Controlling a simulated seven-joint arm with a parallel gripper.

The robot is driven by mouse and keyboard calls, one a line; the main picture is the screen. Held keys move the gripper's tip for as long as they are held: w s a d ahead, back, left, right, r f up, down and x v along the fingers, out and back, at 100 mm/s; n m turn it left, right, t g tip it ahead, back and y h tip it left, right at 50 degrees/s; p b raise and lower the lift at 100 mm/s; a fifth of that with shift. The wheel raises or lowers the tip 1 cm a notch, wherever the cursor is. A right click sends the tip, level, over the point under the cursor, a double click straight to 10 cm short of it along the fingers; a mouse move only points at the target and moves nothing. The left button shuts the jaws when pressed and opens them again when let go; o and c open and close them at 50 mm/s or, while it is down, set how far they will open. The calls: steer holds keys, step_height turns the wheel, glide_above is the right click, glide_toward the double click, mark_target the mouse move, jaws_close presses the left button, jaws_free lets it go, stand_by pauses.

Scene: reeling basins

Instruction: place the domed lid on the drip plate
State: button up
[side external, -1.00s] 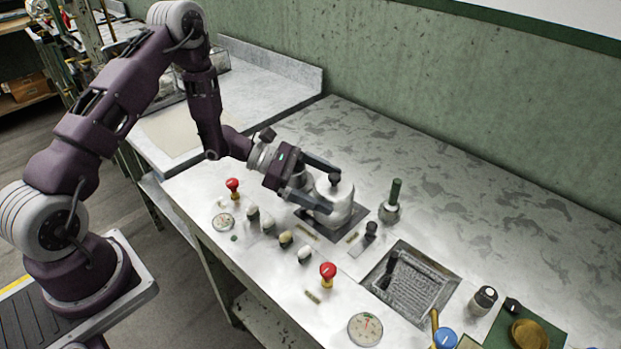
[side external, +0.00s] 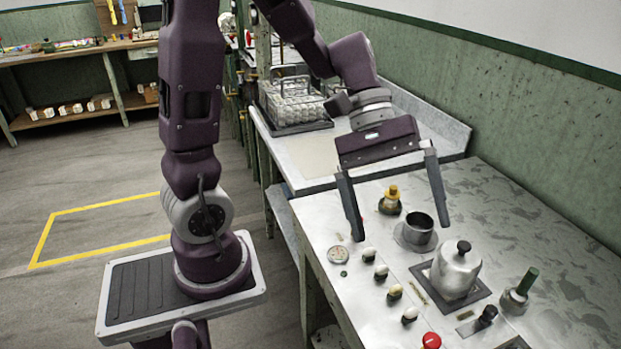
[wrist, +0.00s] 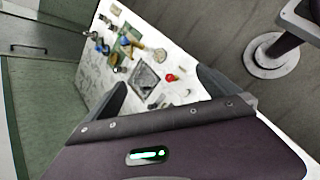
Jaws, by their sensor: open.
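The domed lid (side external: 456,270) is silvery with a black knob. In the side view it stands upright on a dark square plate (side external: 482,297), which looks like the drip plate. The lid covers most of the plate, and the plate's edges show around it. My gripper (side external: 401,231) is open and empty, up and to the left of the lid and apart from it. Its two fingers point down and are spread wide. In the wrist view my gripper (wrist: 162,79) also shows with nothing between the fingers. I cannot make out the lid there.
An open dark metal cup (side external: 418,226) on a flange stands behind the lid, near my fingers. A green-handled piece (side external: 522,290) stands to the lid's right. Several small pale knobs (side external: 381,271) line the front, with a red knob (side external: 431,340). A wire rack (side external: 292,100) stands behind.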

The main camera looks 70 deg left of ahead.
steer(key=s+a+r+m+t+y, duration=0.2)
steer(key=s+a+m+y, duration=0.1)
steer(key=s+m+y, duration=0.1)
steer(key=s+a+r+m+t+y, duration=0.2)
steer(key=s+a+m+t+y, duration=0.1)
steer(key=s, duration=0.4)
steer(key=shift+a+r+m+y, duration=0.25)
steer(key=shift+m+y, duration=0.25)
steer(key=shift+m, duration=0.6)
